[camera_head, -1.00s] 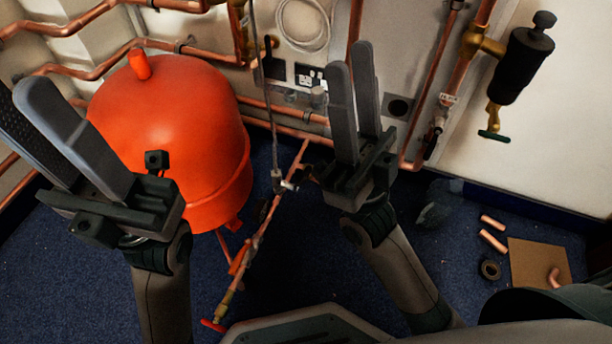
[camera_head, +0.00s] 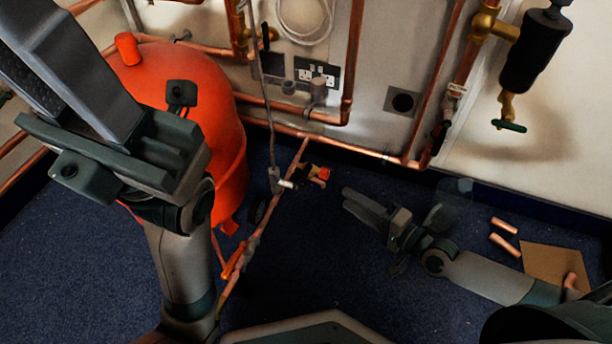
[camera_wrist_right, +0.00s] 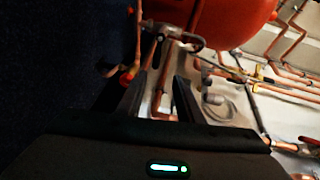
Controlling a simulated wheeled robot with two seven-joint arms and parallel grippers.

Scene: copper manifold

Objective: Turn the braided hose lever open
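The grey braided hose (camera_head: 270,130) hangs from the pipework to a metal fitting (camera_head: 275,181) beside the red tank (camera_head: 190,90). A pale stub and a small valve with a red-orange handle (camera_head: 319,173) are just right of this fitting. I cannot tell which part is the hose's lever. My right gripper (camera_head: 346,199) is low over the floor, right of the valve and apart from it, pointing left. The right wrist view shows its fingers (camera_wrist_right: 157,85) apart and empty, with pipework beyond. My left gripper (camera_head: 35,40) is raised before the tank, open; its fingertips are cut off.
A copper pipe (camera_head: 264,220) with an orange lever (camera_head: 233,264) runs low towards me. Wall pipes and a socket plate (camera_head: 317,72) are behind. A black cylinder (camera_head: 535,50) hangs at upper right. Pipe pieces (camera_head: 504,226) and a brown sheet (camera_head: 550,262) lie right.

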